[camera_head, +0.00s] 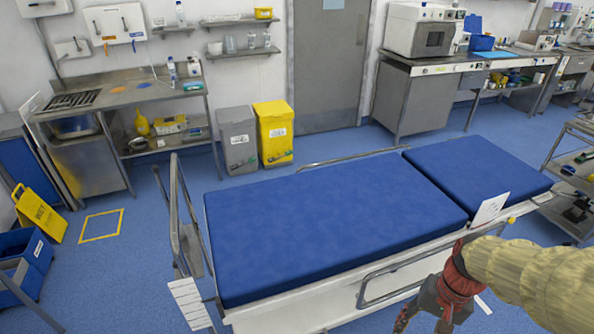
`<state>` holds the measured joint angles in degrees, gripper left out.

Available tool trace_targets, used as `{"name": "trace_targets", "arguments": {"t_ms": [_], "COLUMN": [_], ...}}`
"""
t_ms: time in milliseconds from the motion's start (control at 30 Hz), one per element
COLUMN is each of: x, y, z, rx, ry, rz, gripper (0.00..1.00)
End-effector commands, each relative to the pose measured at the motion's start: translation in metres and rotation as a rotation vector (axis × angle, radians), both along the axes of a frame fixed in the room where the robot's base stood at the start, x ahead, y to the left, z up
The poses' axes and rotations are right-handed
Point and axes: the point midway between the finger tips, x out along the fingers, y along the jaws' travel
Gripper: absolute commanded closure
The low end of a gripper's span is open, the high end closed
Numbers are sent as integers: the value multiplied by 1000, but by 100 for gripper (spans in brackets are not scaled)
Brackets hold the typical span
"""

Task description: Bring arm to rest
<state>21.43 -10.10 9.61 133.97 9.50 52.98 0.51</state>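My arm, in a pale yellow sleeve, reaches in from the right edge at the lower right. My gripper (428,312), dark grey and red, hangs downward at its end, low in the view. It is in front of the near side rail of the operating table (290,318), on the side closer to me. Its lower end is close to the bottom edge of the picture, and I cannot tell whether its fingers are open or shut. I see no object held in it. The blue mattress (330,215) lies empty beyond it.
A metal side rail (385,283) runs along the table's near side, close to my gripper. A white card (490,208) stands at the mattress edge near my arm. A metal trolley (568,215) is at the right. Grey (238,140) and yellow (274,132) bins stand behind the table.

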Motion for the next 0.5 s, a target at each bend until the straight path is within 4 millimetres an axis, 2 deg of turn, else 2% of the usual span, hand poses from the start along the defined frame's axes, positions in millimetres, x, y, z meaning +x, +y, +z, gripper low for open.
{"name": "trace_targets", "arguments": {"t_ms": [33,267,500], "x": [-2,-13,-23], "y": [3,19,52], "z": [16,75,135], "rx": [-43,-200,-265], "ry": [-49,-242,-464], "rz": [57,247,368], "gripper": [54,54,54]}}
